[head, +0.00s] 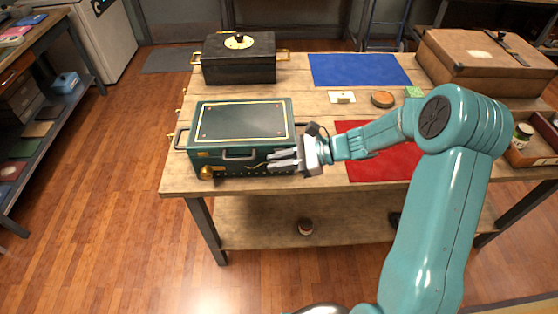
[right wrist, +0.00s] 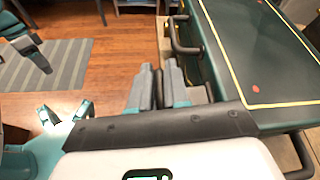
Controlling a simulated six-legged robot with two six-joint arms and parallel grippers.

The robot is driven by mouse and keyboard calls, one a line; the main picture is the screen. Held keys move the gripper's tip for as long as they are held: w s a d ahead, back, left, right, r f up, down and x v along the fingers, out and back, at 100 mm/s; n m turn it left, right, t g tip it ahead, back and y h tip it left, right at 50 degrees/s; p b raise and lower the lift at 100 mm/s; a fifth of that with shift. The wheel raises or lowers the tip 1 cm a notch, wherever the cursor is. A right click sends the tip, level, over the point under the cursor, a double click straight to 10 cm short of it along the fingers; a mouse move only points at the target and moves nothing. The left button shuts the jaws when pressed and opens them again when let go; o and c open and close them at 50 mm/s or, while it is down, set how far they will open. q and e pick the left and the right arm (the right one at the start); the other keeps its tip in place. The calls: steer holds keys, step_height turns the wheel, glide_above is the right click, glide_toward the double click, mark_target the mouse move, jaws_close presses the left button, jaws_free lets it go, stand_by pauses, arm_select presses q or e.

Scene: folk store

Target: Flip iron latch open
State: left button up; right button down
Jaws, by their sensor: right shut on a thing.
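The dark green chest (head: 243,121) with gold trim stands on the left front of the wooden table, its lid down. My right gripper (head: 272,161) is at the right part of the chest's front face, fingers pointing left. Its fingers (right wrist: 160,90) are close together in the right wrist view, beside the chest's front wall. They are shut on the iron latch, which they mostly hide, so its angle cannot be told. A dark handle (head: 239,156) is left of the fingertips and also shows ahead of them in the right wrist view (right wrist: 184,38).
A black chest (head: 238,63) stands behind the green one. A blue mat (head: 358,70) and a red mat (head: 384,163) lie on the table. A brown case (head: 484,66) is at the back right. A small card box (head: 341,97) and round tin (head: 382,99) lie between the mats.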

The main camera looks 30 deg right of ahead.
stand_by(0.3)
steer(key=c, duration=1.2)
jaws_free()
steer(key=shift+w, duration=0.15)
steer(key=b+v, duration=0.1)
steer(key=v, duration=1.5)
steer(key=shift+d, duration=0.15)
